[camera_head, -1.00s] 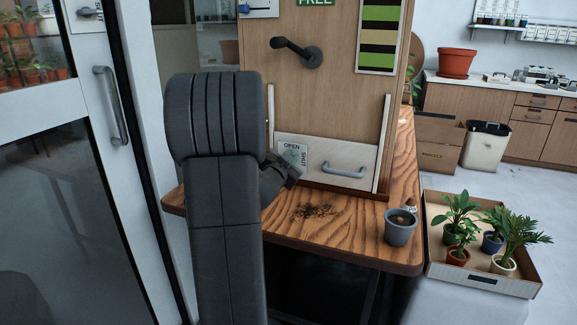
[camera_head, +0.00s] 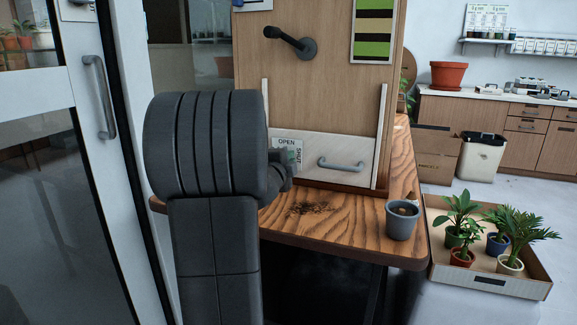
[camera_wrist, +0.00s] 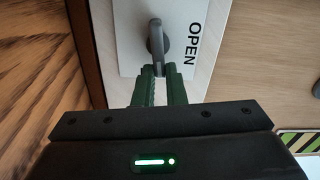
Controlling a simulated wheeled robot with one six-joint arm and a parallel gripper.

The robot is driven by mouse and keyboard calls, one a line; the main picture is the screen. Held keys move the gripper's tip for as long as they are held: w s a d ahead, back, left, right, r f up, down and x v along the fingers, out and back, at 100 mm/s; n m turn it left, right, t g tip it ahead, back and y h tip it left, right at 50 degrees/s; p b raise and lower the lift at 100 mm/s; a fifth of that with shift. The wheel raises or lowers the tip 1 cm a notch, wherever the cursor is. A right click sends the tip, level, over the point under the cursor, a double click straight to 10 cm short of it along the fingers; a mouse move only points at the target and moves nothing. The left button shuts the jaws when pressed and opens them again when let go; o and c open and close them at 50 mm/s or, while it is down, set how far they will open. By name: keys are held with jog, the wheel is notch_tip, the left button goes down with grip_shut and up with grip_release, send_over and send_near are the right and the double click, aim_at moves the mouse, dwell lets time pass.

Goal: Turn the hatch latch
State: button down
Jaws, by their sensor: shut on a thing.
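The hatch latch is a grey lever (camera_wrist: 156,40) on a white plate marked OPEN (camera_wrist: 198,44). In the head view the plate (camera_head: 287,144) reads OPEN at its top and SHUT down its right side. My gripper (camera_wrist: 157,78) has green fingers, closed on the free end of the lever. The lever points from its pivot towards my fingers. The SHUT mark is not visible in the wrist view. The pale hatch panel (camera_head: 314,151) with a grey bar handle (camera_head: 342,164) is low on the wooden board. My arm hides the lever in the head view.
A dark knobbed lever (camera_head: 292,40) sticks out above the hatch. A tray of potted plants (camera_head: 484,278) stands right. A glass door (camera_head: 50,180) is close on the left.

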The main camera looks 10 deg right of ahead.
jog(key=shift+f+m+b, duration=0.25)
jog(key=shift+m+b, duration=0.2)
jog(key=shift+m, duration=0.45)
jog(key=c, duration=1.5)
grip_release()
jog(key=shift+s, duration=0.1)
jog(key=shift+p+v, duration=1.2)
jog(key=shift+v, duration=5.7)
